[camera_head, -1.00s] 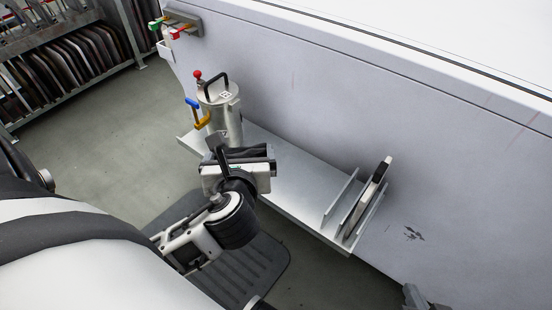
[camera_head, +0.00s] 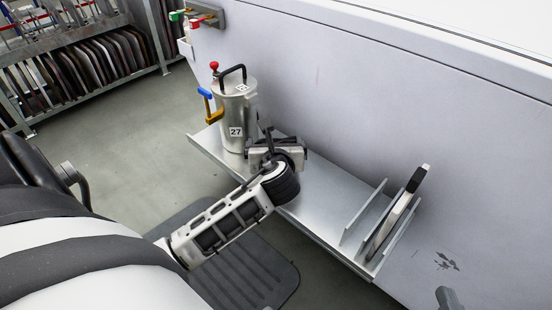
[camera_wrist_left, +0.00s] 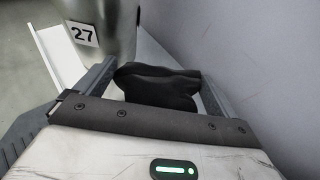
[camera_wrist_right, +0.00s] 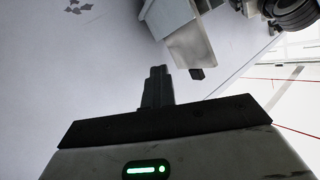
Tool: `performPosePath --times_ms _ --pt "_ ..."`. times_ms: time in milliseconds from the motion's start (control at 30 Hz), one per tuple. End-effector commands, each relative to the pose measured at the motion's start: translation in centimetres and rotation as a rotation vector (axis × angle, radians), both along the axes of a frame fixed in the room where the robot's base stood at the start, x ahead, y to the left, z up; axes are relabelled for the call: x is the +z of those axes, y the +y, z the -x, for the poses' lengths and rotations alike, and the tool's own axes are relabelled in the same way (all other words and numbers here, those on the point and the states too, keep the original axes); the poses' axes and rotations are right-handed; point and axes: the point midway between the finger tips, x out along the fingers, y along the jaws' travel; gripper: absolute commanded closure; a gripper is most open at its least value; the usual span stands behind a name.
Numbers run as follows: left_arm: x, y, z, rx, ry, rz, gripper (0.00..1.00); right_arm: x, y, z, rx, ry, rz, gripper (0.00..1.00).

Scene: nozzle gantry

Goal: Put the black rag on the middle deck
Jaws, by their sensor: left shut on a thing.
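My left gripper (camera_head: 275,150) is shut on the black rag (camera_wrist_left: 157,86), which shows dark and folded between the fingers in the left wrist view. The rag is over the metal deck (camera_head: 315,200), just right of the canister marked 27 (camera_head: 236,115). I cannot tell whether it touches the deck. In the head view the rag is mostly hidden by the gripper. My right gripper (camera_wrist_right: 157,88) has its fingers together with nothing between them, pointing along the pale wall; in the head view only a grey tip (camera_head: 449,298) shows at the bottom edge.
A flat disc-like piece (camera_head: 395,215) stands in a slotted holder at the deck's right end. Blue and yellow handles (camera_head: 208,107) stick out left of the canister. A small upper shelf (camera_head: 205,16) holds red and green items. The deck's middle is clear.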

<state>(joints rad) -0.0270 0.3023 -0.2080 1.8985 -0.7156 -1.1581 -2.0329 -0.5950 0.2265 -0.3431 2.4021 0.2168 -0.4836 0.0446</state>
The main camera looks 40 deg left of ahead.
Motion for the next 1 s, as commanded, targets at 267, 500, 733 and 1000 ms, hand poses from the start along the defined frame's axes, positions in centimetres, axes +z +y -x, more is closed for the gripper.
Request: performPosePath --times_ms 267,500,733,1000 --pt "-4.0 0.3 -0.8 0.0 0.001 0.001 0.31 0.3 0.8 -0.3 0.007 -0.024 -0.144 1.0" --pt "-4.0 0.3 -0.8 -0.001 0.001 0.0 0.31 1.0 0.9 -0.3 0.01 -0.027 -0.174 1.0" --pt "-4.3 0.3 -0.7 0.0 0.002 -0.001 0.02 1.0 0.9 -0.3 0.009 -0.025 -0.169 1.0" --pt "-4.1 0.3 -0.8 0.0 0.0 0.0 0.0 0.9 0.9 -0.3 0.009 -0.024 -0.168 1.0"
